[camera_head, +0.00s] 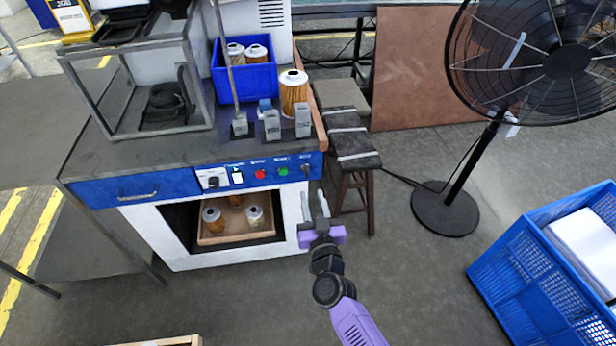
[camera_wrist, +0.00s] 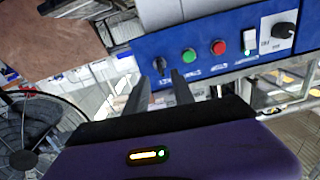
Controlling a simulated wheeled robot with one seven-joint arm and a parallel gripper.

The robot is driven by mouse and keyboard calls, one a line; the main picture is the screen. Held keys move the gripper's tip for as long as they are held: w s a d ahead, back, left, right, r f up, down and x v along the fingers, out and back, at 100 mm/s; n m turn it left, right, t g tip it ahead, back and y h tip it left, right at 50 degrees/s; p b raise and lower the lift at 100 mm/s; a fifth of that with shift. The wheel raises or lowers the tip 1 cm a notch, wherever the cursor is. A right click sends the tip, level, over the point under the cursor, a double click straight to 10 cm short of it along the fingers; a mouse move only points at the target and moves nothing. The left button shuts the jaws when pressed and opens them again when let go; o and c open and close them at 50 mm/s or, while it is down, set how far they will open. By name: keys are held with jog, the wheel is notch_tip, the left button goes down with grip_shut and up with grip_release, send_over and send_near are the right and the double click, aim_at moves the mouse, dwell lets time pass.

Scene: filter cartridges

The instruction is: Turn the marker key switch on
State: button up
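The key switch (camera_head: 306,168) is the small dark knob at the right end of the blue control panel (camera_head: 262,184). In the wrist view the key switch (camera_wrist: 160,66) shows as a black key at the panel's end, beside the green button. The panel's small labels are too blurred to read. My gripper (camera_head: 313,194) is open and empty, just below the key switch in the head view. In the wrist view the fingertips (camera_wrist: 160,77) point at the panel, with the key showing between them. I cannot tell whether they touch the panel.
A green button (camera_head: 283,171), a red button (camera_head: 260,174), a lit rocker switch (camera_head: 237,177) and a dial (camera_head: 213,182) share the panel. Below, a tray (camera_head: 262,236) holds cartridges in an open bay. A stool (camera_head: 352,160) stands close on the right.

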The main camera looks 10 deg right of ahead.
aim_at(308, 176)
jog(key=shift+n, duration=0.3)
jog(key=w+b, duration=0.1)
jog(key=w, duration=0.1)
jog(key=w+b, duration=0.1)
jog(key=w, duration=0.2)
jog(key=w+b, duration=0.1)
jog(key=w, duration=0.2)
jog(key=shift+d+r, duration=0.2)
jog(key=shift+r, duration=0.05)
jog(key=shift+c, duration=0.2)
grip_shut()
